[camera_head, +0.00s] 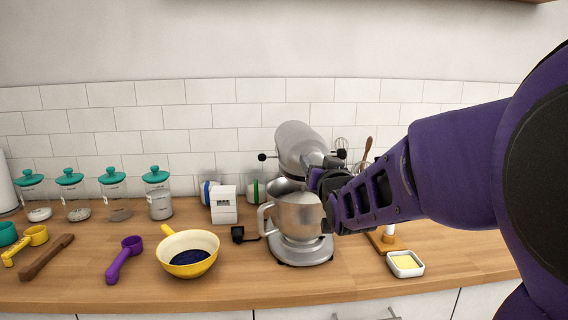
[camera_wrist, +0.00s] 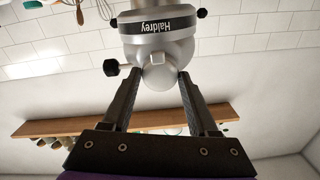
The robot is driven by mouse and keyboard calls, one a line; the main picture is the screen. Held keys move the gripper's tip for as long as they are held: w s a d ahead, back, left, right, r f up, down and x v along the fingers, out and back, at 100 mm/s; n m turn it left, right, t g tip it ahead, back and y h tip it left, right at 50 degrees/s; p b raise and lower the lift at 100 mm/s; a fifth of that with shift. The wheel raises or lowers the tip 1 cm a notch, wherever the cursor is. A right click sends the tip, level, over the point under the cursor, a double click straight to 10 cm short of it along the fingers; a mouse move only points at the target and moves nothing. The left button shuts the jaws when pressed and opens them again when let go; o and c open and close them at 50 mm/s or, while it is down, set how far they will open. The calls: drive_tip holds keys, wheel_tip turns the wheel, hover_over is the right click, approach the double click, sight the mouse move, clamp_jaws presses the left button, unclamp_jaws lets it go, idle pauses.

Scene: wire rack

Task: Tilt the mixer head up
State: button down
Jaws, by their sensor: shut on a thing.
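The silver stand mixer stands on the wooden counter in the head view. Its head (camera_head: 300,147) shows above the metal bowl (camera_head: 296,216), with black knobs on its sides. I cannot tell exactly how far the head is tilted. My gripper (camera_head: 322,185) reaches in from the right at the front end of the head and hides part of it. In the wrist view, the two fingers of my gripper (camera_wrist: 158,76) are on either side of the rounded silver nose of the mixer head (camera_wrist: 160,52), shut on it. The head's dark band reads "Haldrey".
A yellow pan (camera_head: 188,242), a purple scoop (camera_head: 124,258) and a white timer (camera_head: 223,205) sit left of the mixer. Teal-lidded jars (camera_head: 158,198) stand at the back left. A small butter dish (camera_head: 405,264) lies right. A wooden shelf (camera_wrist: 60,127) shows in the wrist view.

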sight(317, 142)
drive_tip(key=shift+g, duration=0.7)
drive_tip(key=r+p, duration=0.1)
drive_tip(key=p, duration=0.1)
drive_tip(key=w+r+p, duration=0.1)
drive_tip(key=r, duration=0.1)
drive_tip(key=r+p, duration=0.1)
drive_tip(key=p, duration=0.1)
drive_tip(key=shift+w+r+p, duration=0.25)
drive_tip(key=shift+r+p, duration=0.1)
drive_tip(key=shift+r, duration=0.05)
drive_tip(key=shift+c, duration=0.9)
unclamp_jaws()
drive_tip(key=shift+f, duration=0.15)
